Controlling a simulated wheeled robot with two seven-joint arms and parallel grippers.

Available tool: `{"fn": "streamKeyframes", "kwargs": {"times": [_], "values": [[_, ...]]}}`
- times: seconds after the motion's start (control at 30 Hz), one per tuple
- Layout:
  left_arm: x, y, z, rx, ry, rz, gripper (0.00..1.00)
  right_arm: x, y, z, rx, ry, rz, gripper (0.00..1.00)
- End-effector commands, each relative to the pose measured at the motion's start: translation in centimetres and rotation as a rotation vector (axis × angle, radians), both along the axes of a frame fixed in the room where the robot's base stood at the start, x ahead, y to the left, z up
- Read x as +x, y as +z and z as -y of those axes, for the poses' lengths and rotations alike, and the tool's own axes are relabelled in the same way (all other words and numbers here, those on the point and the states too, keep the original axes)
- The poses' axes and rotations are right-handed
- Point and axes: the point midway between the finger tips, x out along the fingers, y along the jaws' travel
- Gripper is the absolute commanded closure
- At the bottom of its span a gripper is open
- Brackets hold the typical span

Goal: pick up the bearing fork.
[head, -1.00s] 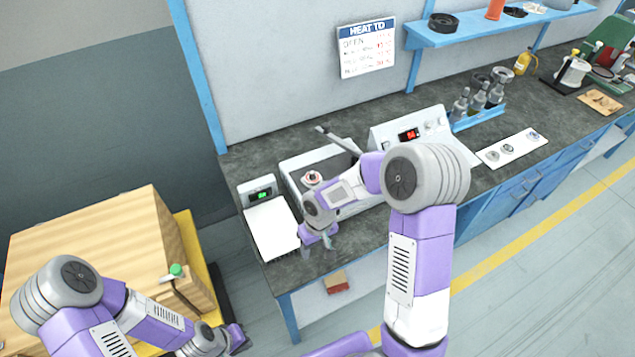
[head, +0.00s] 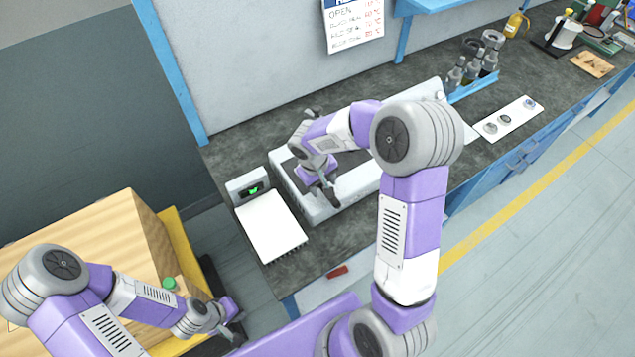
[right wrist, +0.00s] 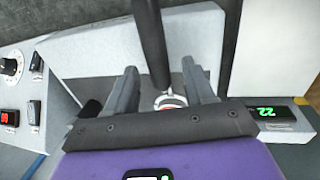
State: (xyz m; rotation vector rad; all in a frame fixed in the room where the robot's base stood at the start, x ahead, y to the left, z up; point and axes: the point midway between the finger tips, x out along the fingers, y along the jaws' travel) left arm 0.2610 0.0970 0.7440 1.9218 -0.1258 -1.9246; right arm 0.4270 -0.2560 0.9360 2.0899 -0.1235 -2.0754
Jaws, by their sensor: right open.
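A dark bar, which looks like the handle of the bearing fork (right wrist: 152,40), runs down from the top of the right wrist view. Its lower end shows between the fingers of my right gripper (right wrist: 160,78). The fingers stand apart on either side of it, with gaps. A red and white ring (right wrist: 170,101) lies by the bar's lower end.
A white scale plate (head: 270,228) with a green display stands left of the tank. The wooden box (head: 85,250) stands at lower left.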

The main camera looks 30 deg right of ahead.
Motion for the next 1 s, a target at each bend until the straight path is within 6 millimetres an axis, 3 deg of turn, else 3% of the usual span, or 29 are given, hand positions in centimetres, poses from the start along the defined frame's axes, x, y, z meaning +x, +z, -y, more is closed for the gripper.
{"fn": "streamKeyframes", "kwargs": {"times": [0.27,0.63,1.0], "values": [[0.01,-0.05,0.01,0.0,0.0,0.0,1.0,-0.02,-0.49,0.12,0.0,0.0,0.0,0.47],[0.02,-0.05,0.0,0.0,0.0,0.0,1.0,-0.01,-0.47,0.1,0.0,0.0,0.0,1.0],[0.01,0.02,0.0,0.0,0.0,0.0,1.0,0.08,-0.08,0.09,0.0,0.0,0.003,1.0]]}}
